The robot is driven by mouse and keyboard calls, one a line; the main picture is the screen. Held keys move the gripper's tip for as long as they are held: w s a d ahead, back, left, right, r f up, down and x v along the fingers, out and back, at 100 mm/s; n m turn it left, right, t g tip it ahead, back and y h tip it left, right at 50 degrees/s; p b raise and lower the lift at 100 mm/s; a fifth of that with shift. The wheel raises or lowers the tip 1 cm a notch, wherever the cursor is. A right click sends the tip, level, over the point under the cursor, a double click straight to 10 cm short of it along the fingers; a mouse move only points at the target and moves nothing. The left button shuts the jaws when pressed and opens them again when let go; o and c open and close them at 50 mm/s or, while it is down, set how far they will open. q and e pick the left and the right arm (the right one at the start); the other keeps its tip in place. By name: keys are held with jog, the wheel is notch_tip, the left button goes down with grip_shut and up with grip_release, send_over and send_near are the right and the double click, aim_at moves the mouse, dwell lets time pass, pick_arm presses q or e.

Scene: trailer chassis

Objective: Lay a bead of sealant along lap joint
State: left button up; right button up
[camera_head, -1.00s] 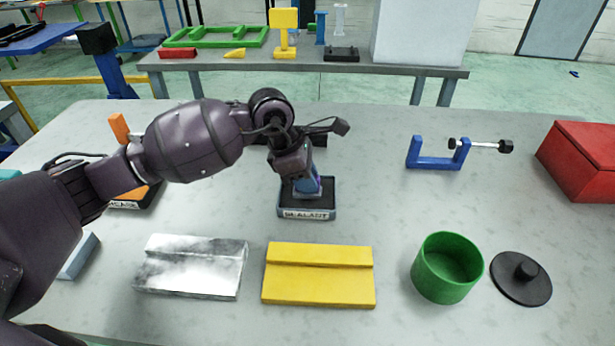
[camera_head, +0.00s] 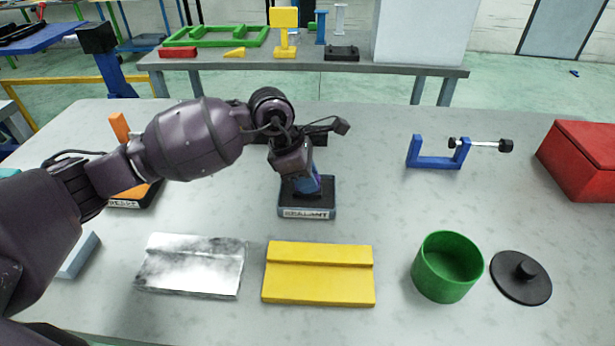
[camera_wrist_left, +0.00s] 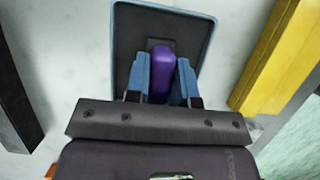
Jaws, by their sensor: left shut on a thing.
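A tool holder labelled "SEALANT" (camera_head: 307,212) stands mid-table in the head view, a black tray with a blue rim. My left gripper (camera_head: 312,188) is over it, pointing down. In the left wrist view the left gripper (camera_wrist_left: 162,85) has its blue fingers shut on a purple sealant tool (camera_wrist_left: 161,62), which is in or just above the sealant holder (camera_wrist_left: 190,20). Its lower end is hidden. A yellow stepped plate (camera_head: 318,285) and a silver stepped metal plate (camera_head: 190,275) lie in front of the holder; I cannot tell which is the lap joint. My right gripper is not in view.
A green cup (camera_head: 447,268) and a black knobbed lid (camera_head: 521,278) stand at the right front. A blue clamp (camera_head: 438,161) and a red box (camera_head: 585,160) are farther back right. An orange-handled tool holder (camera_head: 130,203) is at the left, partly behind my arm.

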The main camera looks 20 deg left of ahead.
pick_arm(q)
jog(key=shift+r+p, duration=0.45)
jog(key=shift+r, duration=0.55)
jog(key=shift+r+p, duration=1.05)
jog(key=shift+r, duration=1.5)
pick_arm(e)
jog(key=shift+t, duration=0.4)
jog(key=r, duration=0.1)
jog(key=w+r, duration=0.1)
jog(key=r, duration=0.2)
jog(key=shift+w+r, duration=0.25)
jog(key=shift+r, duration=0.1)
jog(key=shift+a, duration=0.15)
pick_arm(q)
jog(key=shift+f, duration=0.1)
